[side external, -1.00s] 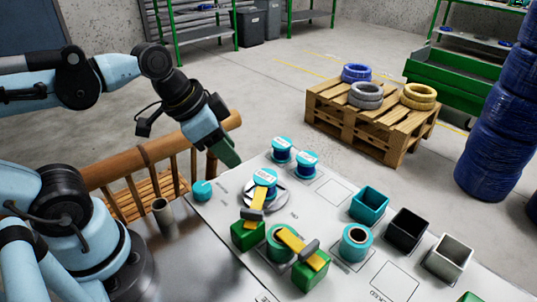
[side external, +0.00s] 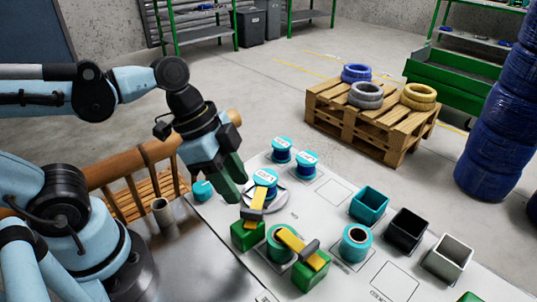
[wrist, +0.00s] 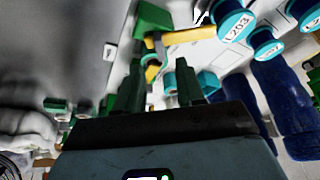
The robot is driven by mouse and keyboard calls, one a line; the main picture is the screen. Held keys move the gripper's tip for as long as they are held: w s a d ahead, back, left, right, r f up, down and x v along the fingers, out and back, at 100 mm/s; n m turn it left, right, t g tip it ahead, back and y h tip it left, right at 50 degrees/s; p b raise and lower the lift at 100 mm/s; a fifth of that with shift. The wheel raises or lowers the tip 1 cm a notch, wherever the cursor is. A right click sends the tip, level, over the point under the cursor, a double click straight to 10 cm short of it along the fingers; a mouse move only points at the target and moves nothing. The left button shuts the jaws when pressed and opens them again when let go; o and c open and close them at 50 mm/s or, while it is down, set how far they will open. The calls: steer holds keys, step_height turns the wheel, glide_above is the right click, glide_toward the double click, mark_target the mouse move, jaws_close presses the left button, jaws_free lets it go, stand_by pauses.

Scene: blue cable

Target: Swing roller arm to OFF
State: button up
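Two yellow roller arms with grey rollers sit on green blocks on the white board. The nearer-left roller arm (side external: 257,200) rises from its green block (side external: 247,236) and reaches to a spool on a round plate. The other roller arm (side external: 292,242) lies slanted above a second green block (side external: 311,274), beside teal spools. My gripper (side external: 234,181) hangs above the board's left edge, up and left of both arms, touching neither. In the wrist view my gripper (wrist: 162,85) has its green fingers apart and nothing between them; a yellow arm (wrist: 188,37) shows beyond. The OFF marking cannot be read.
Several teal spools (side external: 281,150) stand on the board. Teal, black (side external: 405,232) and grey bins (side external: 448,256) line its right side. A wooden railing (side external: 135,165) and a small cylinder (side external: 161,212) are at the left.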

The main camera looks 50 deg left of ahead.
mark_target(250, 211)
steer(key=shift+x, duration=3.15)
jaws_close()
